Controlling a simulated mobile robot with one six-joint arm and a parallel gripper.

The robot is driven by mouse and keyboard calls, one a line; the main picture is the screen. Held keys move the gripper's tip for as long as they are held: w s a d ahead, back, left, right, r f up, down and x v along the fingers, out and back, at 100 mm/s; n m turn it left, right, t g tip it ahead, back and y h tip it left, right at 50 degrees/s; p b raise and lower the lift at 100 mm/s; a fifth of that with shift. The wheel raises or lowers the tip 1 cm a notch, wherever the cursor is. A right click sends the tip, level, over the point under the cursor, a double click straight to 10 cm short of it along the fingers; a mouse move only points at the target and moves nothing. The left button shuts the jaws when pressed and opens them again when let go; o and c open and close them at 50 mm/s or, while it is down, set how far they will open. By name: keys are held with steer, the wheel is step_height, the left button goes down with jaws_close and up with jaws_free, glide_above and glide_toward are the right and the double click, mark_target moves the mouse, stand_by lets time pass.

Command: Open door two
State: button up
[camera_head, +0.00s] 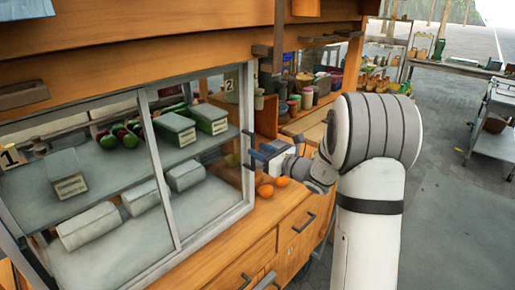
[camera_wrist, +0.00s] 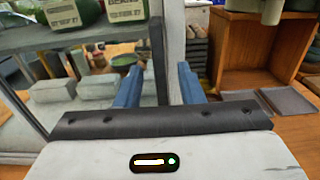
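A glass-fronted cabinet has grey metal door frames. The number 2 tag (camera_head: 230,85) shows at the upper right of the right-hand glass door (camera_head: 200,150), which I take as door two. Its grey right upright (camera_head: 247,115) also shows in the wrist view (camera_wrist: 172,45). My gripper (camera_head: 256,150) is at this upright, about mid-height. In the wrist view my gripper's two blue fingers (camera_wrist: 160,88) are apart, with the upright between or just beyond them. A gap shows beside the left finger. Contact with the frame cannot be told.
Drawers with dark handles (camera_head: 304,222) are beneath. Open floor lies right.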

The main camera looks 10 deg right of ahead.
steer(key=shift+w+a, duration=0.35)
steer(key=shift+w, duration=0.1)
jaws_close()
stand_by(0.4)
